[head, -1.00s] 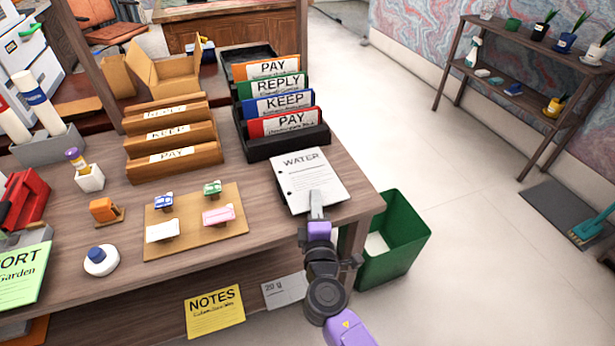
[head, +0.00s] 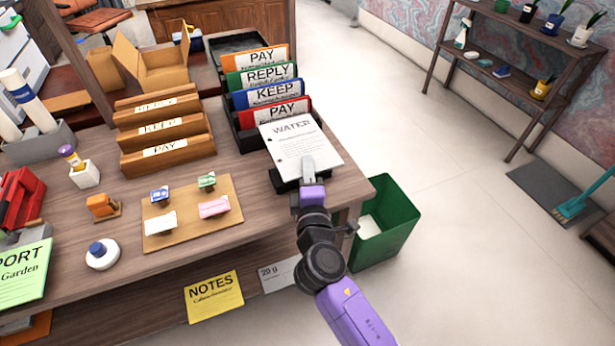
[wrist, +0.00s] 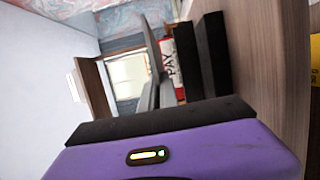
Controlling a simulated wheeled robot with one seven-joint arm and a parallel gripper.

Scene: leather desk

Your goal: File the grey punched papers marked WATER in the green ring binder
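The grey punched papers marked WATER (head: 295,138) are in my gripper (head: 308,172), which is shut on their near edge. They are tilted and raised above the desk's right end, in front of the black file rack, with a dark patch below them. In the wrist view the papers (wrist: 153,45) show nearly edge-on, beside a red PAY folder (wrist: 169,65). The fingers are partly hidden behind the papers and the wrist body.
The black rack (head: 240,139) holds orange, green, blue and red folders. Left of it stand a wooden sorter (head: 170,160) and a board of stamps (head: 185,235). A green bin (head: 395,225) stands on the floor right of the desk (head: 130,260).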

